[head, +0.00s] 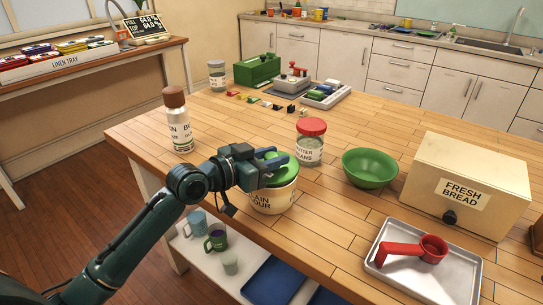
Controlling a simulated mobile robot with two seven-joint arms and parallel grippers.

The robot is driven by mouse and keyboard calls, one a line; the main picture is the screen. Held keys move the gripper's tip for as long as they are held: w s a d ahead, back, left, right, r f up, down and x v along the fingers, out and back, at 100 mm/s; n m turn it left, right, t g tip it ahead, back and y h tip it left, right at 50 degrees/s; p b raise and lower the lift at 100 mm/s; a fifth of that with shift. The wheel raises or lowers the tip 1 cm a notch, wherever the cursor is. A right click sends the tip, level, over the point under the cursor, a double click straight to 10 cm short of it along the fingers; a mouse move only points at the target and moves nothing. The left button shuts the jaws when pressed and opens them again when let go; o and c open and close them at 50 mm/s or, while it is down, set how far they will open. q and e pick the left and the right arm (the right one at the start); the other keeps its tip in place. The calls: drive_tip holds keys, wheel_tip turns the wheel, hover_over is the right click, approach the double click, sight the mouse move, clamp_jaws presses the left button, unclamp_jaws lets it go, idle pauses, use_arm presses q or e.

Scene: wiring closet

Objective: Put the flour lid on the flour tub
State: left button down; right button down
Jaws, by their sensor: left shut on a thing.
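The flour tub (272,198) is a cream tub with a dark "PLAIN FLOUR" label, standing on the wooden table near its front edge. The green flour lid (283,170) is at the tub's mouth, over its top. My left gripper (265,167) reaches in from the left and is shut on the lid, covering the lid's left part. I cannot tell whether the lid rests on the rim or sits slightly above it. My right gripper is not in view.
A red-lidded jar (310,146) and a green bowl (369,168) stand to the right of the tub. Further right are a bread box (467,184) and a metal tray (457,283) with a red scoop (433,248). A brown-capped bottle (178,125) stands left.

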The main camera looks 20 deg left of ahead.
use_arm(q)
drive_tip(key=shift+f+b, duration=0.4)
drive_tip(key=shift+f, duration=0.3)
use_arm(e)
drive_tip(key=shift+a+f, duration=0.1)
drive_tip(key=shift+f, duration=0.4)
use_arm(q)
drive_tip(key=c, duration=1.4)
unclamp_jaws()
drive_tip(key=shift+o, duration=0.5)
drive_tip(key=o, duration=0.5)
drive_tip(key=shift+c, duration=0.2)
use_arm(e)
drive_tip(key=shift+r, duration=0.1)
use_arm(q)
drive_tip(key=shift+s+a, duration=0.1)
drive_tip(key=shift+s+a+r, duration=0.1)
drive_tip(key=shift+s+a, duration=0.1)
drive_tip(key=shift+s, duration=0.1)
drive_tip(key=shift+s+a, duration=0.25)
drive_tip(key=shift+s, duration=0.05)
drive_tip(key=v, duration=0.6)
drive_tip(key=shift+p, duration=0.4)
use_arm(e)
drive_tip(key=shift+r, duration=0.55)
